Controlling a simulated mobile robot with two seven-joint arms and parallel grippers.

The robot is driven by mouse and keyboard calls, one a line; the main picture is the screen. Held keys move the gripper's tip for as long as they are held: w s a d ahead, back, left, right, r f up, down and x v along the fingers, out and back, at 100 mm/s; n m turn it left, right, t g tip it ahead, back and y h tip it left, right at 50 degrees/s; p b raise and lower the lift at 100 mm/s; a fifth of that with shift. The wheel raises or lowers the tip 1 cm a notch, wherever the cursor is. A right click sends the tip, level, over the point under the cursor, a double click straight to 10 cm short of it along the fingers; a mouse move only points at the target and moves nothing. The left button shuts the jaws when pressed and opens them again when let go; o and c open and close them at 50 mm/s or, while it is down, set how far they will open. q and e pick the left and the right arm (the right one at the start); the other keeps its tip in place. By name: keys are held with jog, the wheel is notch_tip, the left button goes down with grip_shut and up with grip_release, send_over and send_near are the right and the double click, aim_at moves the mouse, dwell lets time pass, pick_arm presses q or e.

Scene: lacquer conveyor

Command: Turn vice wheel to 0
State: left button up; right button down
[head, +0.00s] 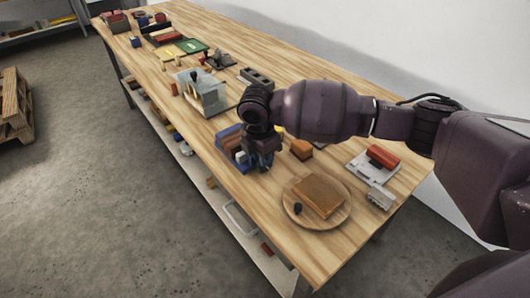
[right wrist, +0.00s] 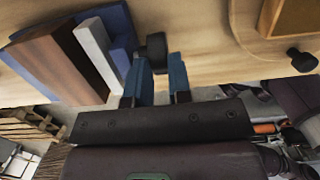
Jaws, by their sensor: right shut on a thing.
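The vice is a blue body with brown and pale jaw plates. In the head view it (head: 226,137) sits on the wooden table, partly hidden behind my right gripper (head: 262,163). In the right wrist view the vice (right wrist: 66,60) is at the upper left, its plates tilted in the picture. Its small dark wheel (right wrist: 154,47) is at the vice's right end, at the blue fingertips of my right gripper (right wrist: 164,62). My right gripper is shut on the wheel. In the head view the wheel is hidden by the gripper. No number or mark on the wheel is readable. My left gripper is not in view.
To the right, a round wooden board (head: 334,222) carries a tan block (head: 318,195) and a dark knob (head: 298,209). An orange block (head: 302,149) stands close by. A clear box (head: 208,100) and a pale plate with a red roll (head: 383,157) are also on the table (head: 250,205).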

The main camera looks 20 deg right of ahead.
aim_at(258, 167)
jog(key=shift+s+a+r+t+h+p, duration=0.15)
jog(key=shift+a+r+t+h+p, duration=0.2)
jog(key=shift+h+p, duration=0.5)
jog(key=h+p, duration=0.1)
jog(key=a+f+t+h+p, duration=0.1)
jog(key=h+p, duration=0.3)
jog(key=shift+s+a+f+t, duration=0.15)
jog(key=shift+s+a+t, duration=0.1)
jog(key=shift+t, duration=0.1)
jog(key=shift+s+a+f+t+h+p, duration=0.1)
jog(key=shift+a+f+t+h+p, duration=0.1)
jog(key=shift+h+p, duration=0.3)
jog(key=shift+a+f+t+h+p, duration=0.1)
jog(key=shift+f+t+h+p, duration=0.15)
jog(key=shift+h, duration=0.3)
jog(key=shift+f+t+h, duration=0.25)
jog(key=shift+h, duration=0.45)
jog(key=shift+f+h, duration=0.15)
jog(key=shift+h, duration=0.35)
jog(key=shift+s, duration=0.1)
